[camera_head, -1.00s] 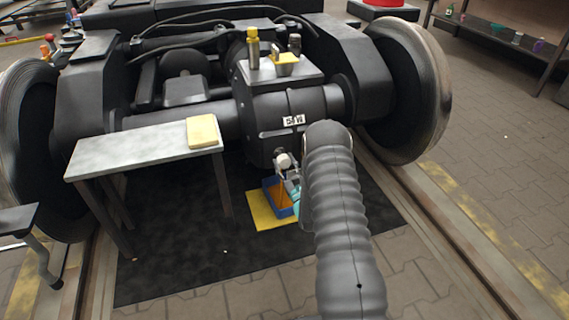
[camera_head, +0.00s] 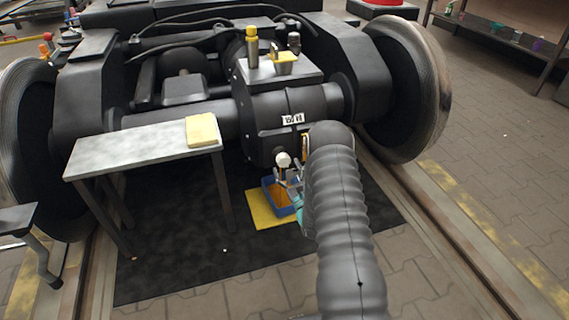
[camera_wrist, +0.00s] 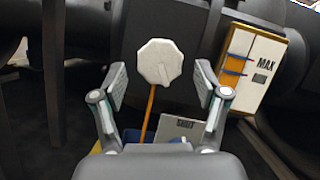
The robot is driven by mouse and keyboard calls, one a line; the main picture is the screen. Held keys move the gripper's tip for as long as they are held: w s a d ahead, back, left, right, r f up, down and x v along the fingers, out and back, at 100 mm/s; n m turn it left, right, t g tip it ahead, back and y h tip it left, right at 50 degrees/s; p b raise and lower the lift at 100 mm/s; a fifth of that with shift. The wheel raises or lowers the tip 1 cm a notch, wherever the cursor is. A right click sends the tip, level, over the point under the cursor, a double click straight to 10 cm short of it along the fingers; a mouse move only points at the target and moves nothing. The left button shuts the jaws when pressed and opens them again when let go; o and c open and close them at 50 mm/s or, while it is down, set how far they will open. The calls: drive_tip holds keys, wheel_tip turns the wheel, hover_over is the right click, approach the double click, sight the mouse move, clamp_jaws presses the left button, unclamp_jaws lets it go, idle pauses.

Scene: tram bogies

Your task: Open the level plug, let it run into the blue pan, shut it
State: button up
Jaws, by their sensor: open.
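The level plug is a white, eight-sided knob (camera_wrist: 160,62) with a raised bar across its face; it also shows on the dark gearbox in the head view (camera_head: 283,159). A thin orange stream (camera_wrist: 150,112) runs down from beneath it. The blue pan (camera_head: 268,192) stands below on a yellow mat (camera_head: 258,211), with orange liquid in it; only a bit of the pan shows in the wrist view (camera_wrist: 131,135). My gripper (camera_wrist: 160,84) is open and empty, its fingers to either side of the knob and apart from it.
A yellow-edged panel marked MAX (camera_wrist: 259,65) with orange-filled slots is close right of my gripper. A grey lettered plate (camera_wrist: 182,128) is below the knob. A grey table (camera_head: 140,148) with a yellow cloth (camera_head: 202,130) stands left. A wheel (camera_head: 410,90) is at right.

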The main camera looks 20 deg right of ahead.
drive_tip(key=v, duration=0.4)
drive_tip(key=shift+s+f, duration=0.1)
drive_tip(key=shift+s, duration=0.15)
